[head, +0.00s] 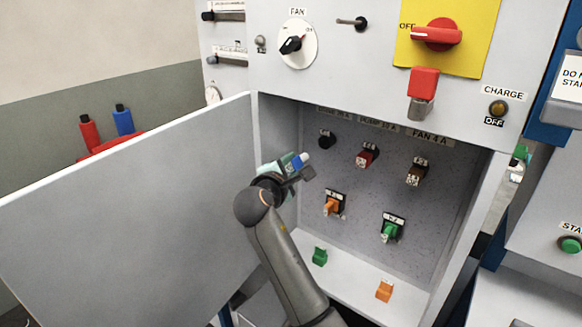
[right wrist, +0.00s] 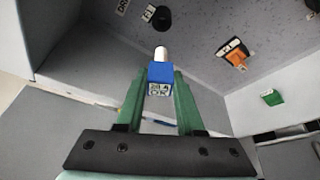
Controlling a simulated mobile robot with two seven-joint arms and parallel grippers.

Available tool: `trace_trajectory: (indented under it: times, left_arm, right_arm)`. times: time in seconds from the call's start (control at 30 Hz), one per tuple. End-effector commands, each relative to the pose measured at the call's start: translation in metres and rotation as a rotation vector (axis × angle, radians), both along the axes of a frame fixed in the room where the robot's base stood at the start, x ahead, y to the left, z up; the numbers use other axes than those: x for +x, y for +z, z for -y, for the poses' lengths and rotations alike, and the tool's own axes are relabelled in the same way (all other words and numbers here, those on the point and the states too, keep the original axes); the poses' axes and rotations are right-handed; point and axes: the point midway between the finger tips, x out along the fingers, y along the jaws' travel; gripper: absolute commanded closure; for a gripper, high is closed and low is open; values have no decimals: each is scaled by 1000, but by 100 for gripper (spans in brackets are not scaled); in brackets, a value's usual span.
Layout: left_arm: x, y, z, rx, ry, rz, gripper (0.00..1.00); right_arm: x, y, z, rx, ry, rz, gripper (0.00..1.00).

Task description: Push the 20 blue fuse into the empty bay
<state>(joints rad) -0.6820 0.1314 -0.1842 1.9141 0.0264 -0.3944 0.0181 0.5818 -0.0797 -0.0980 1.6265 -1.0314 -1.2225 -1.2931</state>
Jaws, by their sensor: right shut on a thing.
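My right gripper (head: 294,168) is shut on the blue fuse (head: 298,160), at the left side of the open cabinet. In the right wrist view the blue fuse (right wrist: 161,73) sits between the two green fingertips, its pale end pointing away from the gripper. A dark round bay (head: 326,138) with no fuse shows at the upper left of the panel, and it also shows in the right wrist view (right wrist: 162,20). The fuse is apart from that bay. My left gripper is not in view.
Seated fuses are red (head: 366,156), brown (head: 417,172), orange (head: 332,205) and green (head: 390,230). A loose green fuse (head: 320,257) and a loose orange fuse (head: 384,290) lie on the cabinet floor. The open door (head: 130,215) stands to the left.

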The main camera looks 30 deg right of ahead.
Motion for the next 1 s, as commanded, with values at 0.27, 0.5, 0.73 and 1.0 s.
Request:
trace_trajectory:
  times: [0.27,0.5,0.73,1.0]
  left_arm:
    - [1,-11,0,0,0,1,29]
    - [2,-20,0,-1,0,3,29]
    - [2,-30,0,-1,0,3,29]
    - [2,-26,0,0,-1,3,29]
  right_arm:
    - [8,-1,21,-2,-1,1,100]
    - [16,0,41,-3,-1,1,100]
    - [24,0,60,-3,-1,1,100]
    - [25,2,59,-3,1,0,100]
